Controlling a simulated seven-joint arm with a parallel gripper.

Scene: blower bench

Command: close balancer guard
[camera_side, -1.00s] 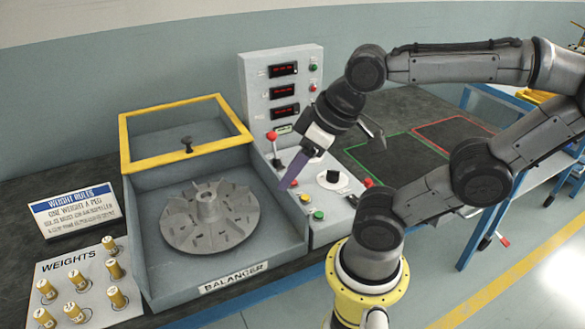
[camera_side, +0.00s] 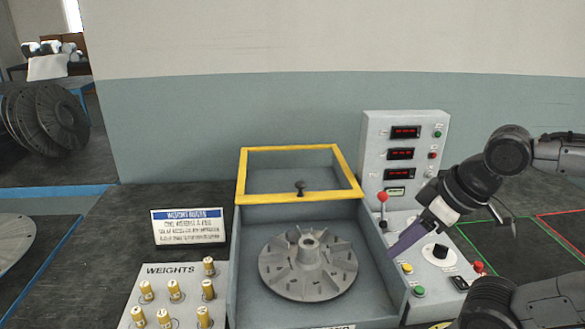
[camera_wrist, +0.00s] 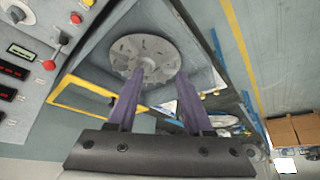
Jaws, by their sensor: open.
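The balancer (camera_side: 230,270) is a grey box with an open front well. Its guard, a yellow-framed clear panel (camera_side: 243,170) with a dark knob (camera_side: 300,188), sits at the back and leaves the well uncovered. A grey finned rotor (camera_side: 308,265) lies exposed in the well; it also shows in the wrist view (camera_wrist: 150,55). My gripper (camera_side: 393,252) is open and empty, pointing down by the well's right wall. In the wrist view its purple fingers (camera_wrist: 158,80) are apart below the rotor, with the yellow guard frame (camera_wrist: 85,82) to their left.
A control panel with a red-knobbed lever (camera_side: 382,197) and buttons stands close to my gripper at the right. A board of brass weights (camera_side: 175,290) and a rules sign (camera_side: 188,226) lie left of the balancer. Green and red outlined mats are farther right.

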